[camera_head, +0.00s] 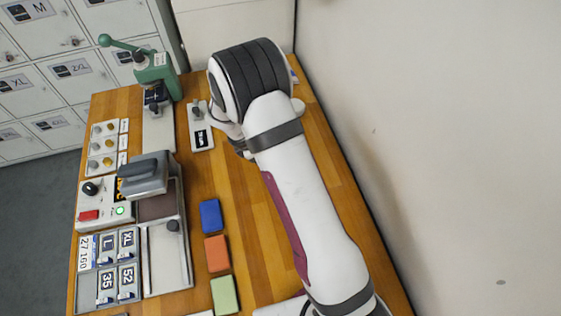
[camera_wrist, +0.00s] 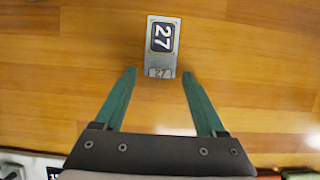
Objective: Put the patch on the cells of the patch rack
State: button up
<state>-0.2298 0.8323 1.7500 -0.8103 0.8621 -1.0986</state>
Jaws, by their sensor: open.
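A metal patch (camera_wrist: 163,45) with a dark label reading 27 and a smaller 27 at its near end lies flat on the wooden table in the wrist view. My gripper (camera_wrist: 159,73) is open, its two green fingers pointing towards the patch, with the near end between the fingertips. Nothing is gripped. In the head view my arm hides most of the gripper, and I cannot make out the patch clearly. What looks like the patch rack (camera_head: 88,286) is at the lower left, holding tags marked L, XL, 35 and 52, with an empty-looking cell at lower left.
A heat press (camera_head: 145,175) and a control box (camera_head: 104,214) stand behind the rack. A green hand press (camera_head: 155,75) is at the back left. Blue (camera_head: 210,216), orange (camera_head: 217,254) and green (camera_head: 224,294) blocks line the middle. A wall bounds the right side.

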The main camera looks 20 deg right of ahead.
jog(key=shift+d+f, duration=0.15)
jog(key=shift+f, duration=0.2)
grip_shut()
jog(key=shift+r, duration=0.15)
